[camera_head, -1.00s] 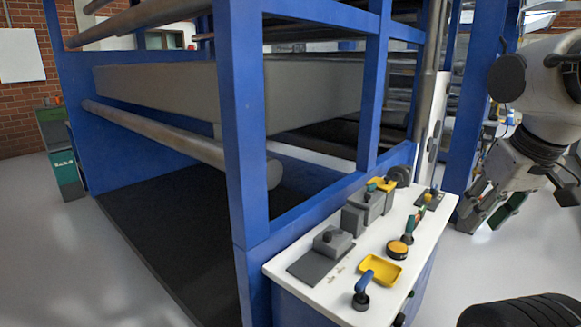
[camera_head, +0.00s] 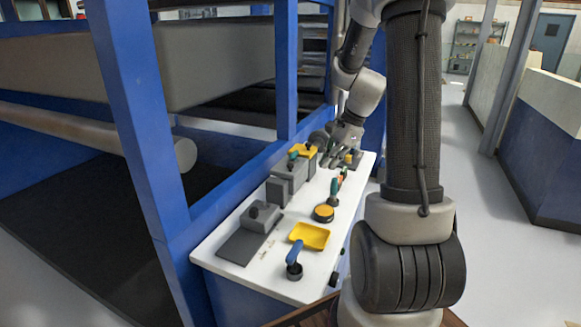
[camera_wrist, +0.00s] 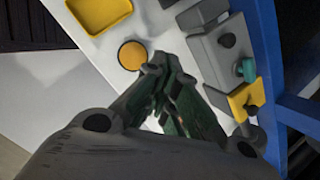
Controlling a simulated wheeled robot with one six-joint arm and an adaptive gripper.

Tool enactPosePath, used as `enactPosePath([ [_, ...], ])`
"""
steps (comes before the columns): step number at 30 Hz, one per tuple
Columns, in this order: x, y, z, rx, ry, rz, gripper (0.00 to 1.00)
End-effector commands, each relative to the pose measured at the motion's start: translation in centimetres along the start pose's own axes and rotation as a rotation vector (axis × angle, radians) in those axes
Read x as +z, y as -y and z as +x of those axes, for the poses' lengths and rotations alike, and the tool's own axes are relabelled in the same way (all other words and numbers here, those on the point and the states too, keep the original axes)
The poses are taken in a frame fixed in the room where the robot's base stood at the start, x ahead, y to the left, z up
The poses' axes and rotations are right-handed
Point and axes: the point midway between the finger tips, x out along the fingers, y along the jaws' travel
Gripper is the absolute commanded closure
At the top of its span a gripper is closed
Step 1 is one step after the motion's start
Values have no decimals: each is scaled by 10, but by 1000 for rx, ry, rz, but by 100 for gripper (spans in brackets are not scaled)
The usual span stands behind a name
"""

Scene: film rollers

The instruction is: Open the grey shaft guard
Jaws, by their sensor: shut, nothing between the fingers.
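Two grey housings stand on the white bench top, and I cannot tell for certain which one is the shaft guard.
A yellow tray (camera_head: 310,236), a blue-handled tool (camera_head: 294,258) and a round orange-topped tool (camera_head: 323,212) lie on the white bench (camera_head: 228,266). A blue frame post (camera_head: 150,120) and rail border its left side. Open floor lies to the right.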

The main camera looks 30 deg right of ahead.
Motion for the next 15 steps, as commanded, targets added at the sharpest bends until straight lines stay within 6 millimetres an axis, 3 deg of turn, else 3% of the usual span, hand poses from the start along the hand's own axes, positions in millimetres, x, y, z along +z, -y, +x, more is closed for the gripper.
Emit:
enactPosePath([
  [3, 3, 37, -2, -91, 26, 275, 100],
  [6, 6, 52, -6, -139, 50, 458, 100],
  [10, 6, 55, -6, -151, 62, 603, 100],
  [15, 6, 56, 4, -147, 65, 651, 100],
])
